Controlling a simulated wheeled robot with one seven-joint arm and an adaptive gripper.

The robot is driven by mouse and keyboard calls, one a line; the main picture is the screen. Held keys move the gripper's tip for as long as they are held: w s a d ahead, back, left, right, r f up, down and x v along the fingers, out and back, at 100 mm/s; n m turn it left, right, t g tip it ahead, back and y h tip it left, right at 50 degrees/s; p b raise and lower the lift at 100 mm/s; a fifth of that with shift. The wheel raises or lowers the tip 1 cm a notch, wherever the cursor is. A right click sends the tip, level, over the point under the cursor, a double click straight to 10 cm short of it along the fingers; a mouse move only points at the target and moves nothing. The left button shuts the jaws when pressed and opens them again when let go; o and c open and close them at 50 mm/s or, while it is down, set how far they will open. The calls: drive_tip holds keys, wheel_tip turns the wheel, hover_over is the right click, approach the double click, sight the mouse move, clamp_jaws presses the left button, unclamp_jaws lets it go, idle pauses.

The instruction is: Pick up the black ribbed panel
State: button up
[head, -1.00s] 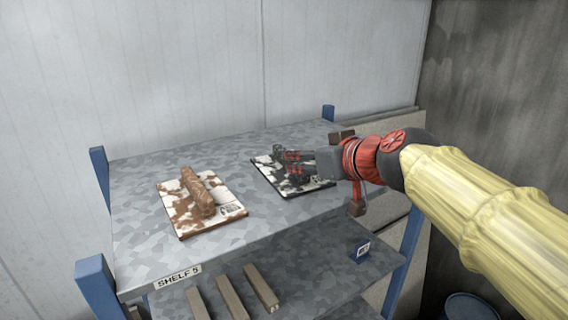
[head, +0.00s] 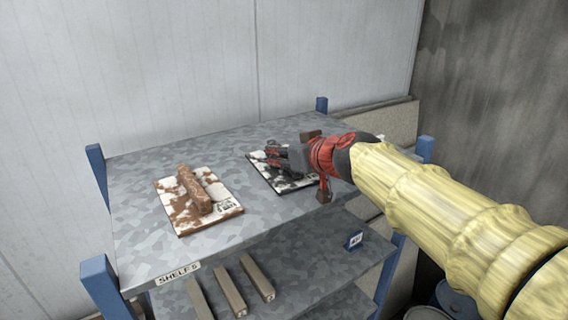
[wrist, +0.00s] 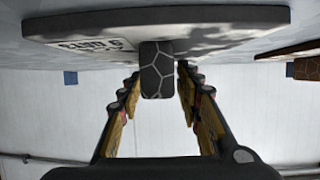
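A dark block with pale crack-like lines (wrist: 157,72), the likeliest match for the black ribbed panel, stands on a black-and-white spotted board (head: 258,167). The board also shows along the top of the upside-down wrist view (wrist: 235,18). In the head view my gripper (head: 272,158) is over the board and hides most of the block. In the wrist view the fingers (wrist: 158,78) are apart, one on each side of the block, with narrow gaps. I see no clear contact.
A brown log-like piece (head: 194,190) lies on a brown-and-white board (head: 222,188) to the left on the same grey shelf (head: 135,190). Blue posts (head: 97,170) rise at the shelf's corners. Several bars (head: 229,285) lie on the lower shelf. A wall stands behind.

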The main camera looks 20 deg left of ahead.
clamp_jaws()
idle(0.8)
drive_tip(key=shift+r, duration=0.15)
